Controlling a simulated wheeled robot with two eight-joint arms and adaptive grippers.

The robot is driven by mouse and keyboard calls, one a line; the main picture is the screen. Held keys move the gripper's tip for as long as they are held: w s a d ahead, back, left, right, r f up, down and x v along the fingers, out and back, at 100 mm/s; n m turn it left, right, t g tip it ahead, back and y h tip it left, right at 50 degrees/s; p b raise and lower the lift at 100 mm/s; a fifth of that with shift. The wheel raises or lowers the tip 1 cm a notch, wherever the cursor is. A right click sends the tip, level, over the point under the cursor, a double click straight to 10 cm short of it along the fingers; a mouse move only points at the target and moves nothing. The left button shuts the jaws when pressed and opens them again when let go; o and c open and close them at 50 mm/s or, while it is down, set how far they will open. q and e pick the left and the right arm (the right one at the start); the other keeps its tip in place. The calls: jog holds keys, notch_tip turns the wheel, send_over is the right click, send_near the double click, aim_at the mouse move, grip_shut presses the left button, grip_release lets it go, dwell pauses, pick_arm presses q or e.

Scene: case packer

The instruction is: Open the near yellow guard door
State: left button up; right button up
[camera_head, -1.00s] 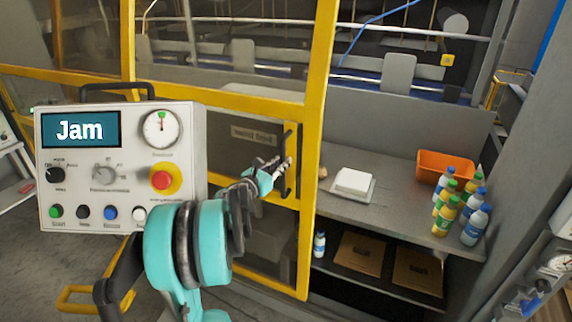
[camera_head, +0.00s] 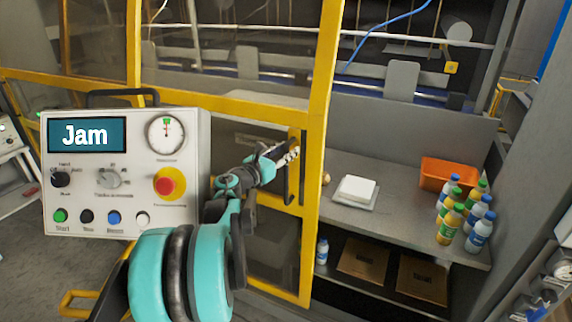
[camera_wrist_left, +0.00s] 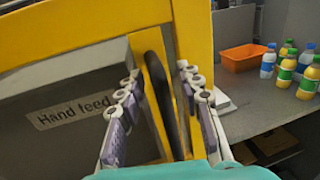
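The near yellow guard door (camera_head: 318,190) has a yellow frame, a dark panel and a black vertical bar handle (camera_head: 303,170) near its right edge. It appears shut, in line with the guard frame. In the left wrist view, the handle (camera_wrist_left: 160,90) runs between the fingers of my left gripper (camera_wrist_left: 158,100), with gaps visible on both sides. The gripper is open around the handle and not clamped on it. In the head view, my left gripper (camera_head: 286,153) is at the handle's upper part. My right gripper is not in view.
A control box (camera_head: 125,215) showing "Jam" stands left, close to my left arm. Right of the door, a grey shelf (camera_head: 400,215) holds a white block (camera_head: 356,188), an orange bin (camera_head: 445,174) and several bottles (camera_head: 450,224). A "Hand feed" label (camera_wrist_left: 75,110) is on the panel.

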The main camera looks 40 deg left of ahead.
aim_at(287, 145)
pick_arm(q)
jog(key=shift+r, duration=1.65)
